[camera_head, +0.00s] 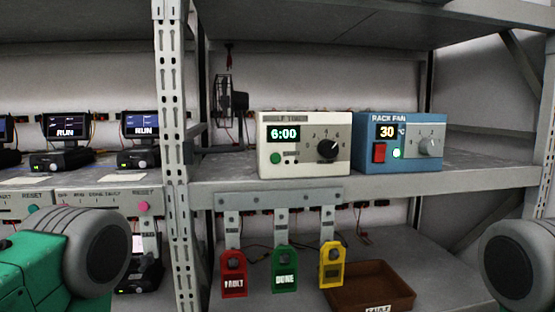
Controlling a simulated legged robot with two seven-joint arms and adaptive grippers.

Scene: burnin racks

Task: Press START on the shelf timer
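The shelf timer (304,172) is a cream box on the middle shelf, its front facing me. Its lit display (284,133) reads 6:00. A round green button (275,157) sits below the display at the left, with a small label beside it too small to read surely. A black knob (328,150) with numbers around it is on the right of the front. Parts of both my arms show at the lower left and lower right, well away from the timer. Neither of my grippers is in view.
A blue rack fan box (400,165) reading 30, with a red switch and a grey knob, stands right of the timer. A perforated post (172,120) rises to the left. Red, green and yellow tags (284,272) hang below the shelf, near a brown tray (370,292).

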